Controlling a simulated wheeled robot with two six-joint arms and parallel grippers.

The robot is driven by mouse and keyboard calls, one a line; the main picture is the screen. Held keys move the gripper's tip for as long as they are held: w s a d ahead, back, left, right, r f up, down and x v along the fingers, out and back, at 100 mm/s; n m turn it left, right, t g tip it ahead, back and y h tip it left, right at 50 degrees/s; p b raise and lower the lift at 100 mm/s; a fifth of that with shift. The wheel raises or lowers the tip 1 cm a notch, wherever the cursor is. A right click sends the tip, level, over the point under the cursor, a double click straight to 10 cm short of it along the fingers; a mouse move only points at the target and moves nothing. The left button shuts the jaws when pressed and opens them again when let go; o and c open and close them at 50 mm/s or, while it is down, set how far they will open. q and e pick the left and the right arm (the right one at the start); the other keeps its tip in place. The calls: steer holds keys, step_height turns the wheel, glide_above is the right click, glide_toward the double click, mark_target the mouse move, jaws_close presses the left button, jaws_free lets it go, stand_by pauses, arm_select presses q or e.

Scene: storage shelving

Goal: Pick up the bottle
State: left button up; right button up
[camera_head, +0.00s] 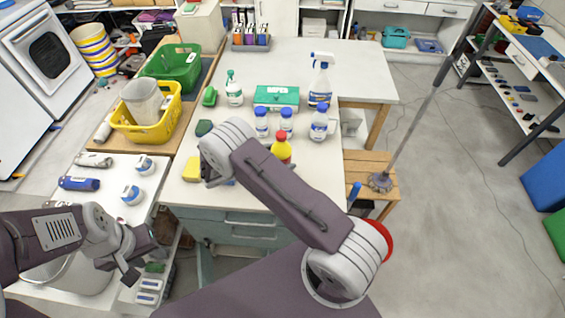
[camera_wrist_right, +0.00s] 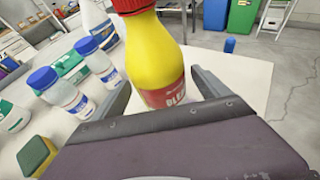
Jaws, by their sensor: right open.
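A yellow bottle (camera_head: 281,150) with a red cap and red label stands upright on the white worktop, partly behind my right arm. In the right wrist view this bottle (camera_wrist_right: 155,55) stands between the two fingers of my open right gripper (camera_wrist_right: 162,92); I cannot tell whether they touch it. The head view hides those fingers behind my arm. Clear bottles with blue caps (camera_head: 261,122) and a white spray bottle (camera_head: 321,80) stand behind it. My left gripper (camera_head: 132,265) hangs low at the left, away from the bottles; its opening is unclear.
A green box (camera_head: 276,97) and a green-topped bottle (camera_head: 233,90) stand further back on the worktop. A yellow sponge (camera_head: 191,169) lies near its left edge. A yellow basket (camera_head: 148,128) and a green basket (camera_head: 173,65) stand left.

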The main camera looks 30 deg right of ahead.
steer(key=p+x, duration=0.1)
steer(key=x, duration=0.3)
steer(key=shift+f, duration=0.1)
jaws_close()
